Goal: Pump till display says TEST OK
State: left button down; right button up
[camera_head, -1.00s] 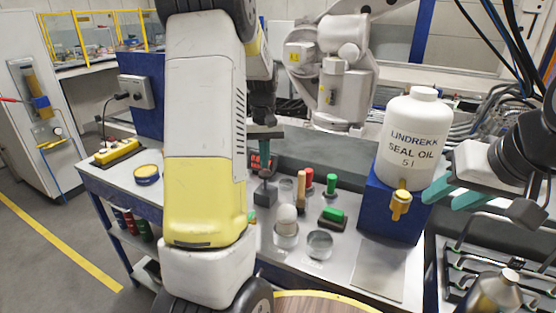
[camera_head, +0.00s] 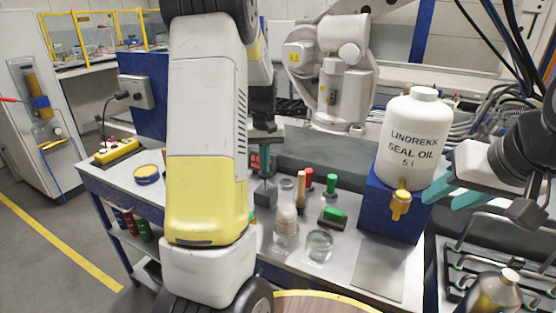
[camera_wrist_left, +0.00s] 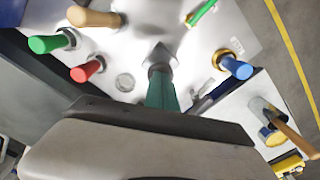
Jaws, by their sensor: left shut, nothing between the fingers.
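A small display (camera_head: 255,159) with red digits stands at the back of the bench, partly covered by my left arm; I cannot read it. My left gripper (camera_head: 265,175) is shut and points down just right of the display. Its teal end also shows in the left wrist view (camera_wrist_left: 162,92). A dark grey block (camera_head: 265,194) is at its lower end, also in the left wrist view (camera_wrist_left: 160,60); whether they touch is unclear. I cannot pick out the pump. A clear cylinder with a pale piece (camera_head: 286,222) stands nearby.
Wooden (camera_head: 301,188), red (camera_head: 309,178) and green (camera_head: 330,185) handles stand close right of the left gripper. A clear dish (camera_head: 319,243) and a green-topped block (camera_head: 333,216) are in front. A blue stand (camera_head: 385,208) holds the bottle.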

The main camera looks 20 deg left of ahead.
pick_arm(q)
jog(key=shift+f, duration=1.75)
jog(key=shift+r, duration=1.65)
jog(key=shift+f, duration=0.1)
dwell(1.4)
dwell(0.4)
